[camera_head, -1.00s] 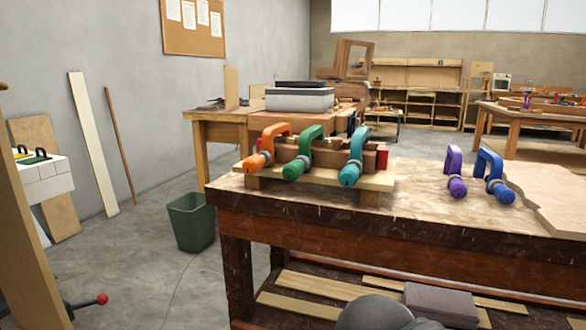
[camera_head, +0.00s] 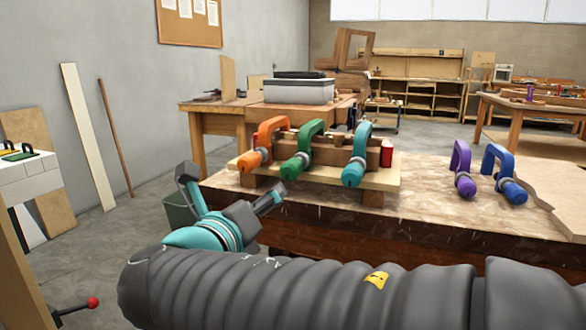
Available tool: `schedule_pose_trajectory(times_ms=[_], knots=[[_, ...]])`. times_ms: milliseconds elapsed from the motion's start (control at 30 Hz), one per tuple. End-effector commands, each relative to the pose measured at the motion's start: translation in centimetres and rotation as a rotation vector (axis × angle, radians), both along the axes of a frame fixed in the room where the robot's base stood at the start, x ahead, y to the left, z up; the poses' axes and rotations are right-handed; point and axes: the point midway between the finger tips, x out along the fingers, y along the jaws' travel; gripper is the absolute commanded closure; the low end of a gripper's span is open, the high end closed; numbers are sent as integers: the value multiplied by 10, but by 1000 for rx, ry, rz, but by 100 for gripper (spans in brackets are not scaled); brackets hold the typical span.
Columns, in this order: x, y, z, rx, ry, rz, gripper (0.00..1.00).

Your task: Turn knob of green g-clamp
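The green g-clamp (camera_head: 308,140) stands upright in the middle of a row of three clamps on a wooden form. Its green knob (camera_head: 291,168) points toward me at the front. My gripper (camera_head: 229,192) is at the left, in front of the workbench's left corner, lower than the clamps and apart from them. Its two fingers are spread wide with nothing between them.
An orange clamp (camera_head: 268,136) is close on the left of the green one and a teal clamp (camera_head: 360,150) on its right. Purple (camera_head: 462,165) and blue (camera_head: 500,170) clamps stand further right on the workbench (camera_head: 425,200). A bin (camera_head: 178,213) is partly hidden behind my gripper.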

Motion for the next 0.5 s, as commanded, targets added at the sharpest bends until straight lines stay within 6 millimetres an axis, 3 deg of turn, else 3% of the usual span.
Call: schedule_pose_trajectory(times_ms=[100, 200, 500], knots=[[0, -2, 14, -197, 4, -2, 36], [-1, -4, 15, -296, 33, -10, 36], [12, -10, 15, -357, 57, -13, 36]])
